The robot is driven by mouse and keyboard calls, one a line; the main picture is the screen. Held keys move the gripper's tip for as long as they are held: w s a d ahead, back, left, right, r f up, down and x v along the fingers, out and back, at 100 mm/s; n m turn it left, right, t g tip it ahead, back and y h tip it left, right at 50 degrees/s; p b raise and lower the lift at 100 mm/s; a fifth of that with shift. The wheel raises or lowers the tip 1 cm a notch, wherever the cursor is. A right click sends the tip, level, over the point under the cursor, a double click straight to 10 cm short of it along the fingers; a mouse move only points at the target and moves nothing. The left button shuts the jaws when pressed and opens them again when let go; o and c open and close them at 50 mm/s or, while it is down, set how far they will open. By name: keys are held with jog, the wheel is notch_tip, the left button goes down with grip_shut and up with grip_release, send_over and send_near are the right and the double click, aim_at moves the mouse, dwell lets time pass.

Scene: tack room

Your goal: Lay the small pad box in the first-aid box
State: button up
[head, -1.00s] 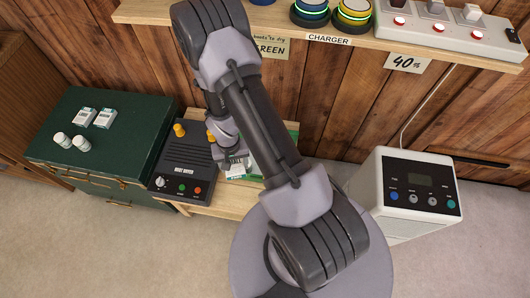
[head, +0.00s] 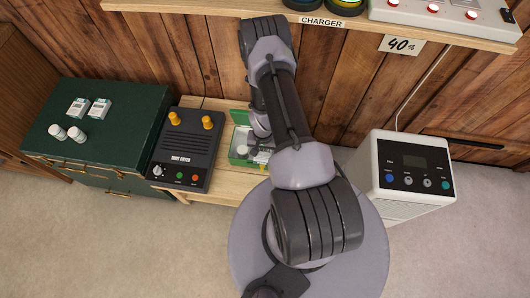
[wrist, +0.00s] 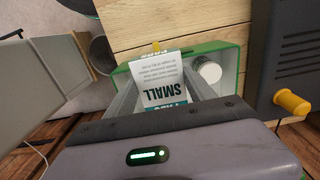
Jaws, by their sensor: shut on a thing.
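My gripper (wrist: 158,98) is shut on the small pad box (wrist: 160,80), a white and teal carton marked SMALL, held between the two fingers. The pad box is over the open green first-aid box (wrist: 118,78); I cannot tell whether it touches the bottom. A white round container (wrist: 208,70) lies inside the first-aid box, to the right of the pad box. In the head view the first-aid box (head: 236,160) is on the wooden bench, partly hidden by my arm, and the pad box is hard to make out there.
Two cartons (head: 88,107) and two white bottles (head: 67,133) are on a green chest (head: 120,120). A white appliance (head: 410,165) stands right. A shelf (head: 250,8) runs above.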

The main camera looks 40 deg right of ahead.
jog(key=w+d, duration=0.2)
jog(key=w+d+b, duration=0.1)
jog(key=d, duration=0.1)
jog(key=shift+w+d+f, duration=0.1)
jog(key=shift+w+d, duration=0.1)
jog(key=shift+w, duration=0.2)
notch_tip(320, 180, down, 6)
jog(key=b, duration=0.2)
jog(key=shift+b, duration=0.3)
notch_tip(320, 180, down, 5)
jog(key=shift+s+a+f+b, duration=0.1)
jog(key=shift+b, duration=1.05)
jog(key=shift+w+d+f+b, duration=0.2)
jog(key=shift+f+b, duration=0.05)
jog(key=shift+b, duration=0.1)
jog(key=shift+r, duration=0.2)
jog(key=shift+f, duration=0.15)
jog(key=o, duration=1.4)
jog(key=shift+c, duration=0.2)
jog(key=shift+o, duration=0.2)
